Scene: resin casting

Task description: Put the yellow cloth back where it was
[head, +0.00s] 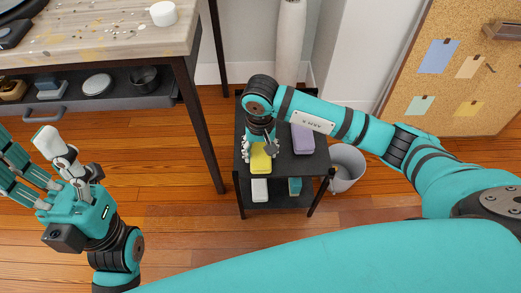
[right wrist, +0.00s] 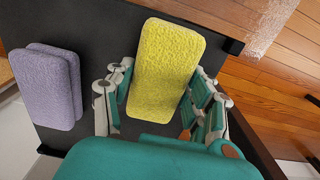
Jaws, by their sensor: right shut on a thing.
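The yellow cloth (head: 261,158) is a folded, rounded pad over the top of a small black shelf stand (head: 290,163). My right gripper (head: 260,147) comes down on it from above and is shut on it. In the right wrist view the yellow cloth (right wrist: 166,70) sits between the gripper's fingers (right wrist: 163,108), with the black top beneath it. I cannot tell whether the cloth rests on the top or is just above it. My left gripper (head: 40,165) is at the far left, fingers apart, open, beside the workbench.
A purple cloth stack (head: 302,139) lies on the stand's top, right of the yellow cloth. A white item (head: 260,190) and a teal item (head: 295,186) are on its lower shelf. A grey bin (head: 346,168) stands right of it. The workbench (head: 110,45) is at left.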

